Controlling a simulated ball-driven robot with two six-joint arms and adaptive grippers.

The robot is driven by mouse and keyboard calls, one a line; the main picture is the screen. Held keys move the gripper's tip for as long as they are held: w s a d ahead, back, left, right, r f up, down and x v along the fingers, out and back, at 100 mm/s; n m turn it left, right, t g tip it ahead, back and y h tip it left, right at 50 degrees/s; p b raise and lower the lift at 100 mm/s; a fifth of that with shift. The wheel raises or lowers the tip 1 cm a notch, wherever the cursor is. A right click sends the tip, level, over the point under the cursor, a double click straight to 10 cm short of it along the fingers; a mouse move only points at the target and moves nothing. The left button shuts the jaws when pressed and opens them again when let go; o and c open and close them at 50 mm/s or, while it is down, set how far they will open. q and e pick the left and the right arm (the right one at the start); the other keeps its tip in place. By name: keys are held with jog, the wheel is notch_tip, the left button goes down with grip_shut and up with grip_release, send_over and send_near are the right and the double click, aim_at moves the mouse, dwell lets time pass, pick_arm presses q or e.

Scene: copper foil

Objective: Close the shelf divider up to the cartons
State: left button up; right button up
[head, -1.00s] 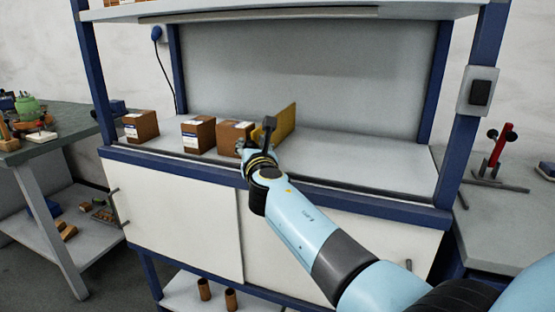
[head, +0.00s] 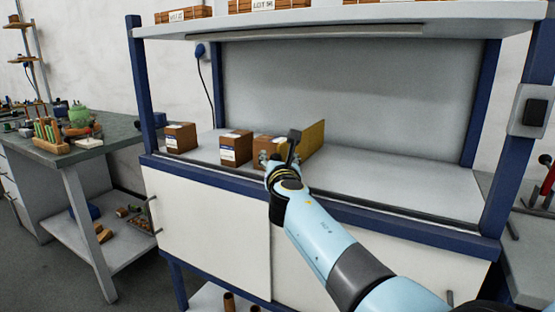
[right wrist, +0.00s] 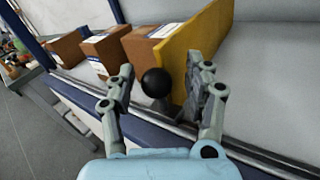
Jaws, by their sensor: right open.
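The yellow shelf divider (head: 313,137) stands upright on the shelf, at the right side of the row of cartons; it also shows in the right wrist view (right wrist: 200,38). A black ball knob (right wrist: 156,83) shows in front of it. Three brown cartons stand in the row: left (head: 180,138), middle (head: 236,148) and right (head: 264,148). Gaps separate the cartons. The right carton is close beside the divider; I cannot tell if they touch. My right gripper (right wrist: 165,80) is open, with the knob between its fingers in the picture. My left gripper is out of view.
The shelf board (head: 400,190) is bare right of the divider. A blue rail (head: 350,212) runs along its front edge. Blue posts and an upper shelf (head: 330,22) frame the bay. A side bench (head: 90,150) with tools stands at the left.

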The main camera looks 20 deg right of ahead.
notch_tip(320, 180, up, 10)
dwell(0.6)
dwell(0.4)
